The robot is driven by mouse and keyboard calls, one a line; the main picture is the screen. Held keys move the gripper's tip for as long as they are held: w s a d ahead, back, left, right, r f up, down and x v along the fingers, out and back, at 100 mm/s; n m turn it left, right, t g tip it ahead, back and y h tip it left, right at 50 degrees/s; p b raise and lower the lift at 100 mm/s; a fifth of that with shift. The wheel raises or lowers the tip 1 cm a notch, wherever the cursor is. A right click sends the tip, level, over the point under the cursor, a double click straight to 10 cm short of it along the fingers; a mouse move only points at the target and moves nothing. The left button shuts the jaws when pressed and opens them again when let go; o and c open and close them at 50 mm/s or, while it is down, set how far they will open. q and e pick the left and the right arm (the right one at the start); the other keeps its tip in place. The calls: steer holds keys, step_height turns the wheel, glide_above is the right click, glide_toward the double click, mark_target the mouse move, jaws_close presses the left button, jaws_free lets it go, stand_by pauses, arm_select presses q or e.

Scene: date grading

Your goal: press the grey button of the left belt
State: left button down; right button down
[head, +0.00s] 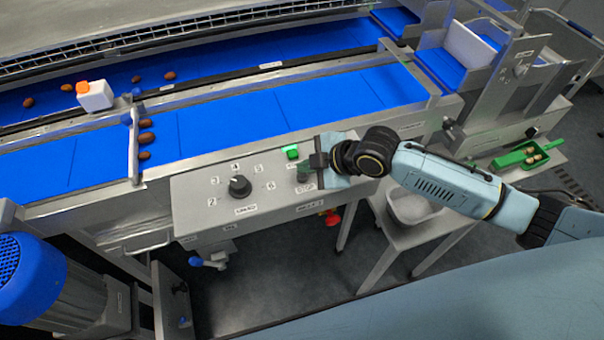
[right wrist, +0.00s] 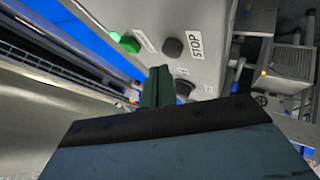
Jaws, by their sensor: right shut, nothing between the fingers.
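The grey button (right wrist: 172,48) shows in the right wrist view as a dark round cap beside a STOP label (right wrist: 195,45). It sits on the grey control panel (head: 205,190) at the front of a blue belt (head: 235,118). A green button (head: 291,152) is close by, also in the right wrist view (right wrist: 125,41). My right gripper (head: 304,172) is shut and empty, over the panel's right end. Its fingertips are right by the grey button and largely hide it in the head view; I cannot tell whether they touch. My left gripper is not in view.
A black dial (head: 240,186) stands left of the buttons. A red knob (head: 331,218) is below the panel's edge.

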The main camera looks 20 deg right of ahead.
mark_target(307, 177)
steer(key=shift+f, duration=0.15)
steer(key=shift+f, duration=0.25)
steer(key=shift+f+b, duration=0.3)
steer(key=shift+f, duration=0.15)
stand_by(0.6)
steer(key=shift+r, duration=0.1)
steer(key=shift+r+p, duration=0.75)
steer(key=shift+p, duration=0.2)
step_height(307, 177, up, 5)
steer(key=p, duration=0.5)
steer(key=shift+r, duration=0.1)
